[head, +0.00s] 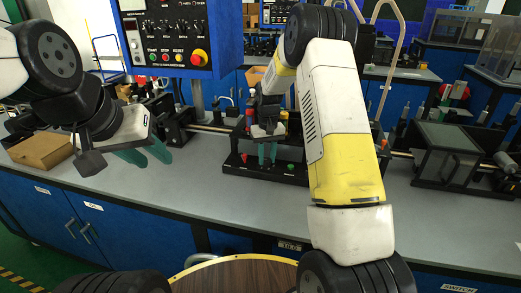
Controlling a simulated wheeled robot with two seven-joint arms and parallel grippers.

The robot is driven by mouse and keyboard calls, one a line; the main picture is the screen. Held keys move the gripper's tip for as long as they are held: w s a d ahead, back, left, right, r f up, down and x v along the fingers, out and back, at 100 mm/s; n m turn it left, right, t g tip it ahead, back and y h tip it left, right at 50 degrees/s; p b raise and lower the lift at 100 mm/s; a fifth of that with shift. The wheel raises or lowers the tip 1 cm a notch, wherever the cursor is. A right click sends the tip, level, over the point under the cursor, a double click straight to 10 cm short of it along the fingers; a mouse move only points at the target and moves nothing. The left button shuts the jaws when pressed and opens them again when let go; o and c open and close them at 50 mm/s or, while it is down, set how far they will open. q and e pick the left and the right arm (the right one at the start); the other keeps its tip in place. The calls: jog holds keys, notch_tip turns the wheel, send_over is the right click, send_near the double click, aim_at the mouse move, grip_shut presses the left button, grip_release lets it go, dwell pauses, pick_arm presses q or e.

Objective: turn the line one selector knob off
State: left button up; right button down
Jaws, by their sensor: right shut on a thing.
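My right gripper (267,156) reaches down with its green fingers to a low black unit (237,169) on the bench. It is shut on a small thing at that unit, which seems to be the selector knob. The knob itself is hidden by the fingers, so its setting cannot be read. A red part (244,157) shows left of the fingers and a green part (290,168) right of them. My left gripper (147,157) is open and empty, above the bench at the left, apart from everything.
A blue control panel (136,50) with start, stop and reset buttons and a red emergency button (197,57) stands behind at the left. A cardboard box (42,150) lies at the left of the grey bench (190,185). The bench front is clear. Black machinery (443,165) stands at the right.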

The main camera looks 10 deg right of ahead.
aim_at(267, 159)
jog(key=shift+m, duration=0.5)
jog(key=c, duration=1.1)
grip_release()
notch_tip(267, 159, up, 8)
jog(key=shift+f, duration=0.2)
jog(key=shift+r, duration=0.15)
